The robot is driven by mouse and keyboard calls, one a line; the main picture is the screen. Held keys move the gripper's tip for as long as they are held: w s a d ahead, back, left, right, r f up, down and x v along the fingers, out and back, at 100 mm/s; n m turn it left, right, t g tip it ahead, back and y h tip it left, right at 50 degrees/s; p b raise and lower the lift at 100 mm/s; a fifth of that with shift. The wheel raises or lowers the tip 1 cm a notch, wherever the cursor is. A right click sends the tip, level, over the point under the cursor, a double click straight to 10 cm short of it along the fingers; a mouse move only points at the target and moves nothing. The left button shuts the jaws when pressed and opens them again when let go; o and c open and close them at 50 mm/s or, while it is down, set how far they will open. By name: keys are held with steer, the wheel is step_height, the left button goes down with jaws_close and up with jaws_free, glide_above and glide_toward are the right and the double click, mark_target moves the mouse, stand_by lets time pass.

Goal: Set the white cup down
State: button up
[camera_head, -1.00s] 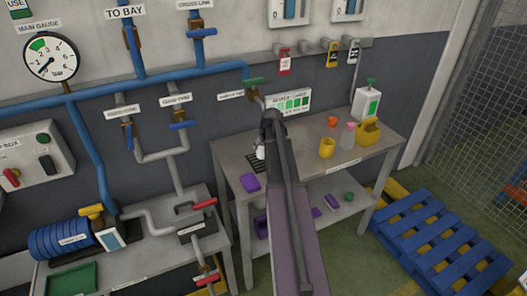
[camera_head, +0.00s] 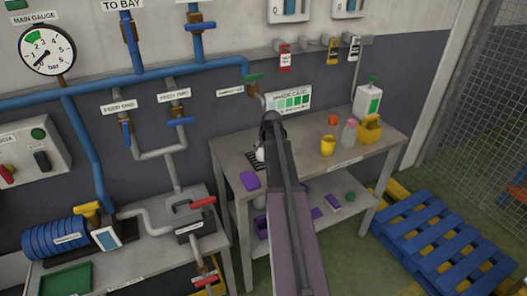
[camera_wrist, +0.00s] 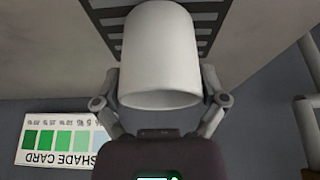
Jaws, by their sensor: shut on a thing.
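The white cup (camera_wrist: 160,55) fills the top middle of the wrist view. My gripper (camera_wrist: 160,88) is shut on it, with one finger on each side of the cup. The slats of a dark grate (camera_wrist: 208,18) show behind the cup; I cannot tell whether the cup touches it. In the head view only a small white part of the cup (camera_head: 260,155) shows beside my arm, at the grate (camera_head: 248,162) on the grey bench (camera_head: 300,165). My arm hides the fingers there.
A purple block (camera_head: 250,180) lies close to the grate. A yellow cup (camera_head: 328,145), an orange cup (camera_head: 332,120), a pinkish bottle (camera_head: 348,132) and a yellow caddy (camera_head: 370,128) stand to the right. A tap (camera_head: 254,92) hangs above. The shade card (camera_head: 290,100) is on the wall.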

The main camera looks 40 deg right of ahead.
steer(key=shift+f, duration=0.15)
steer(key=o, duration=0.7)
steer(key=shift+r, duration=0.25)
steer(key=p+v, duration=1.1)
steer(key=v, duration=0.1)
stand_by(0.4)
steer(key=shift+a+f, duration=0.1)
stand_by(0.8)
steer(key=s+a+n+g+y, duration=0.1)
steer(key=s+a+g, duration=0.1)
steer(key=a, duration=2)
steer(key=s+a, duration=0.3)
steer(key=a, duration=0.3)
steer(key=s+a+f+n+g, duration=0.1)
steer(key=s+a, duration=0.3)
steer(key=a, duration=0.3)
steer(key=s+a+g, duration=0.1)
steer(key=s+a, duration=0.2)
steer(key=a, duration=0.4)
steer(key=shift+s+a+f+n, duration=0.15)
steer(key=shift+s+f+n, duration=0.05)
steer(key=shift+s+n, duration=0.1)
